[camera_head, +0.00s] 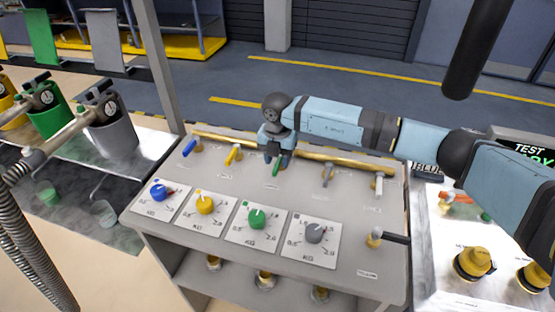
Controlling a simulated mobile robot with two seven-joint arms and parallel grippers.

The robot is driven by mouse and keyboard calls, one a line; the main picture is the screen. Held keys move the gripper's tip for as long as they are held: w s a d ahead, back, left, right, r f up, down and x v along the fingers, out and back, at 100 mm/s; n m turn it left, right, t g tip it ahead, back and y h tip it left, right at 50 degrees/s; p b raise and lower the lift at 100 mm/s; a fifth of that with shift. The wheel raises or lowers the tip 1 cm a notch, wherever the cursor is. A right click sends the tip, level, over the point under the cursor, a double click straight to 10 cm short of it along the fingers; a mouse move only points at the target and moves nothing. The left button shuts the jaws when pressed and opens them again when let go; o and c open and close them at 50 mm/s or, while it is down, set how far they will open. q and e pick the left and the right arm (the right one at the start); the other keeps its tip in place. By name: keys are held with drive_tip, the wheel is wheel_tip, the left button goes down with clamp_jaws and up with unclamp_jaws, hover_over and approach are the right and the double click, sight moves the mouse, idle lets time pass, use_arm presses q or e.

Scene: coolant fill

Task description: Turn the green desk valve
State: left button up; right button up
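The green desk valve has a small green handle (276,169) in the row of valves at the back of the grey desk (345,203). The handle points toward the desk's front edge. My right arm reaches in from the right, and my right gripper (277,157) points down at the green valve, right over its handle base. The fingers hide the valve body, and I cannot tell whether they are closed on it or touch it. My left gripper is not in view.
A blue handle (190,147) and a yellow handle (234,153) are left of the green one. A grey-handled valve (327,174) and a white-handled valve (378,185) are right. Dials, including a green knob (257,219), and a black-handled valve (388,237) lie nearer.

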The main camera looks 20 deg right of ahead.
drive_tip(key=shift+f, duration=0.7)
clamp_jaws()
